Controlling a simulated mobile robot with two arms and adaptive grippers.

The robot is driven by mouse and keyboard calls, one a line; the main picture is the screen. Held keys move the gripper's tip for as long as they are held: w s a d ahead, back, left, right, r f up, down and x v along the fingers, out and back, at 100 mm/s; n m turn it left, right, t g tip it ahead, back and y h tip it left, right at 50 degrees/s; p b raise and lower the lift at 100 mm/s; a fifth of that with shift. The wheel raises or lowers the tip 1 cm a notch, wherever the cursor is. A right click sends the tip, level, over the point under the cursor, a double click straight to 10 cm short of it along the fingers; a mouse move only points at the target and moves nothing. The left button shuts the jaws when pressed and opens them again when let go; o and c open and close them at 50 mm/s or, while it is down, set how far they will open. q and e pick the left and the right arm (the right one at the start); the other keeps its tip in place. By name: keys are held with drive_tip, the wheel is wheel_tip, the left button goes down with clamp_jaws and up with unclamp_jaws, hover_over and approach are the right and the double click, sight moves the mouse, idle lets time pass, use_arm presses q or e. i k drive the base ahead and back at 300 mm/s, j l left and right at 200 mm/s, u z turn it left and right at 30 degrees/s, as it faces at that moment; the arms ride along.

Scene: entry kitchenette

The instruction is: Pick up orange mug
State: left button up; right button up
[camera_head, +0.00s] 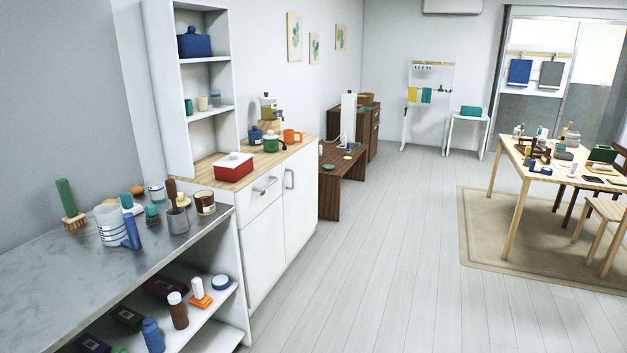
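The orange mug (292,136) stands upright on the wooden top of the white cabinet (216,171), near its far right end. It is small and some distance away. A dark green pot or mug (270,143) and a blue canister (255,136) stand to its left on the same top. Neither of my grippers shows in the head view.
A red box (234,167) sits at the near end of the wooden top. The grey counter (60,262) with brushes and cups is in the left foreground. The pale floor (375,260) is clear up to the rug (480,240) and dining table (530,170).

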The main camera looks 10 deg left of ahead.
sight(289, 133)
drive_tip(key=i+j+u, duration=0.15)
drive_tip(key=i, duration=1)
drive_tip(key=i+u, duration=0.15)
drive_tip(key=i, duration=1)
drive_tip(key=i+l+u, duration=0.15)
drive_tip(key=i, duration=1)
drive_tip(key=i+l+u, duration=0.1)
drive_tip(key=u, duration=0.3)
drive_tip(key=i+l+u, duration=0.1)
drive_tip(key=u, duration=0.35)
drive_tip(key=i+l+u, duration=0.1)
drive_tip(key=l+u, duration=0.15)
drive_tip(key=u, duration=0.15)
